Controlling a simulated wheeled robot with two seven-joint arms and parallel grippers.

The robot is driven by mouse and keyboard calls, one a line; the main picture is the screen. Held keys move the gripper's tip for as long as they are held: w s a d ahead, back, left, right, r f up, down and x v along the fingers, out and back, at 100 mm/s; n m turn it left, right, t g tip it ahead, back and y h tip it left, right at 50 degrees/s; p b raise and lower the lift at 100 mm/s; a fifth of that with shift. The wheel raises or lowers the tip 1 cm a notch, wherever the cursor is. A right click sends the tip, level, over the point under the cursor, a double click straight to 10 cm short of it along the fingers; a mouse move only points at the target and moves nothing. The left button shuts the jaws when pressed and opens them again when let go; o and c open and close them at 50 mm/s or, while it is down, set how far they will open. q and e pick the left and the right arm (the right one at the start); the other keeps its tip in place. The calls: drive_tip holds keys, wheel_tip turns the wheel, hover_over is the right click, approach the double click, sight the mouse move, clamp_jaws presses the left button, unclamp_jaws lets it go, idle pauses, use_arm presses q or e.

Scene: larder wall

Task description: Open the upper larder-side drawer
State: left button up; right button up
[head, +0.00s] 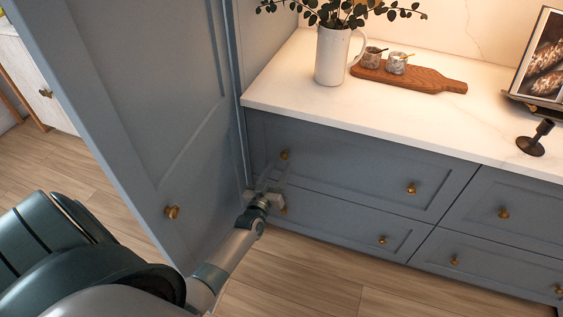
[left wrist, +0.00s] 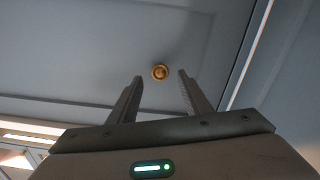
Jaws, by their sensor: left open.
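The upper larder-side drawer (head: 345,165) is the blue-grey upper front beside the tall door, below the worktop. It looks shut and has two brass knobs, a left one (head: 284,155) and a right one (head: 411,188). My left gripper (head: 270,180) is in front of this drawer's left end, just below the left knob in the picture. In the left wrist view the gripper (left wrist: 158,85) is open and empty. A brass knob (left wrist: 159,72) shows between and beyond its fingertips, with no visible contact. My right gripper is not in view.
A tall blue-grey door (head: 160,110) stands close on the left of my left arm. The lower drawer (head: 335,222) is below. The worktop (head: 300,85) carries a white jug (head: 332,55), a wooden board (head: 430,82) and a black candle holder (head: 532,145). The wooden floor in front is clear.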

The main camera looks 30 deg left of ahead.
sight(284, 158)
use_arm(q)
drive_tip(key=shift+x, duration=1.85)
clamp_jaws()
